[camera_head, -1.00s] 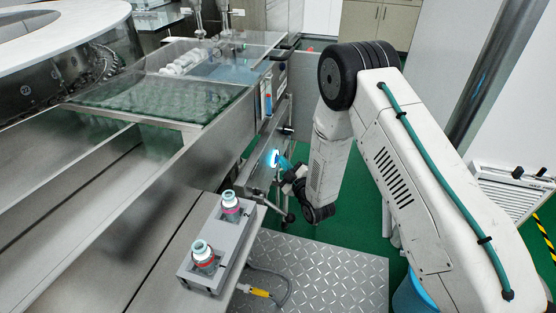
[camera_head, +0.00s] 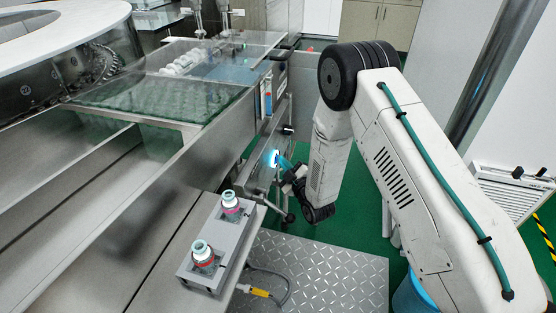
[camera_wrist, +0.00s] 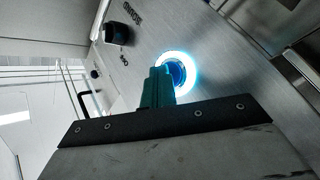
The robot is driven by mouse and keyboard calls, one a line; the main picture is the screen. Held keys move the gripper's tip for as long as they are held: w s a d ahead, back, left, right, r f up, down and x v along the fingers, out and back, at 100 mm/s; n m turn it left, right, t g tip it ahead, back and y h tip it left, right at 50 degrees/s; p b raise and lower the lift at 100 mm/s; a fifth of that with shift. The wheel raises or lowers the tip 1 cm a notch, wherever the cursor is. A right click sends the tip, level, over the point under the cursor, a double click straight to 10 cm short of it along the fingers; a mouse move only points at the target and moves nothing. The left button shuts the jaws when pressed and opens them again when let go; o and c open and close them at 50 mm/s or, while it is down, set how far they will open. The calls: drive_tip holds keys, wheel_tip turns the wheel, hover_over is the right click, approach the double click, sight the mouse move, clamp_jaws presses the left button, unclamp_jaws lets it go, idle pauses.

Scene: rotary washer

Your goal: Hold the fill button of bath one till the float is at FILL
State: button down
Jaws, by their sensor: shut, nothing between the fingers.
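The fill button is a round button with a bright blue-white lit ring (camera_wrist: 184,61) on a brushed steel panel in the wrist view. In the head view its glow (camera_head: 274,158) shows on the side of the bath line. My gripper (camera_wrist: 160,84) is shut and empty, its teal fingertips over the lower left part of the button's face. They seem to touch it, but contact is hard to tell. In the head view my gripper (camera_head: 283,162) reaches the glow from the right. A narrow upright gauge (camera_head: 266,103) with blue and red stands above the button; its float level is too small to read.
A black knob (camera_wrist: 124,36) sits on the panel left of the button. A glass-covered bath (camera_head: 160,97) lies behind. Green floor and a metal tread plate (camera_head: 320,275) lie below my arm.

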drive_tip(key=shift+s+d, duration=0.3)
drive_tip(key=shift+d, duration=0.5)
drive_tip(key=shift+s+d, duration=0.25)
drive_tip(key=shift+d, duration=0.55)
drive_tip(key=shift+s+d, duration=0.3)
drive_tip(key=shift+d, duration=0.5)
drive_tip(key=shift+s+d, duration=0.25)
drive_tip(key=shift+d, duration=0.55)
